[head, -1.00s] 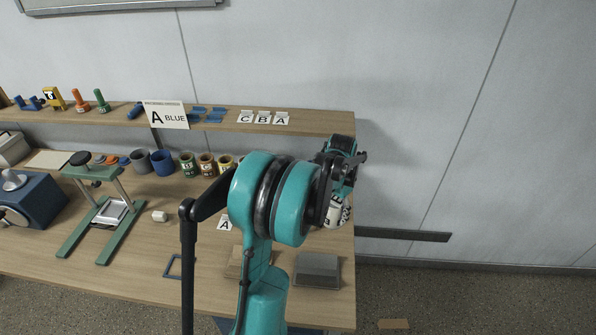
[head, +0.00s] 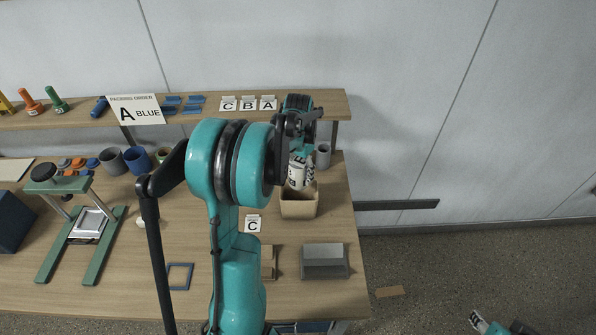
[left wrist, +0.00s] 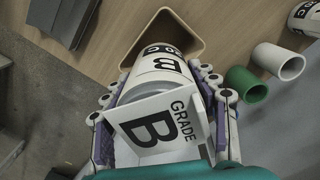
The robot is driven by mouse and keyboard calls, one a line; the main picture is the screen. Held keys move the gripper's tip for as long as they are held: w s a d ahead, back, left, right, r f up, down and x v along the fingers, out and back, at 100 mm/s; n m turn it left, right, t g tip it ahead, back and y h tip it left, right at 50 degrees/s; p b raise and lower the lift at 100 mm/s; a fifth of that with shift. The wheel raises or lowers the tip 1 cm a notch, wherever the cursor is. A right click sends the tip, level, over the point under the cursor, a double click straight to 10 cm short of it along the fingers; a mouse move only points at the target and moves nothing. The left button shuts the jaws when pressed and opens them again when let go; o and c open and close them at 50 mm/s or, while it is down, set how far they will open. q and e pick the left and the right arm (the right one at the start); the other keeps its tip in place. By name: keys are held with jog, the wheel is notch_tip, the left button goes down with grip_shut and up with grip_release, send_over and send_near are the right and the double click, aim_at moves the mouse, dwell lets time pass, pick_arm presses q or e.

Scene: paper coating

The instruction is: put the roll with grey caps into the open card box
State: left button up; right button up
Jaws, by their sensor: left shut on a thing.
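The roll also shows below the gripper in the head view (head: 300,172). The open card box (head: 299,206) stands on the table right under it, and its mouth (left wrist: 190,38) lies beyond the roll's far end in the left wrist view.
A green tube (left wrist: 245,84), a pale tube (left wrist: 278,62) and another lettered roll (left wrist: 303,17) stand beside the box. The shelf (head: 330,103) runs behind, with an "A BLUE" sign (head: 137,109).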

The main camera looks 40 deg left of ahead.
pick_arm(q)
jog(key=shift+f+b, duration=3.8)
jog(key=shift+f, duration=1.25)
jog(key=o, duration=1.7)
jog(key=shift+o, duration=0.2)
jog(key=shift+r, duration=0.1)
jog(key=shift+r+p, duration=3.5)
jog(key=shift+r, duration=1.5)
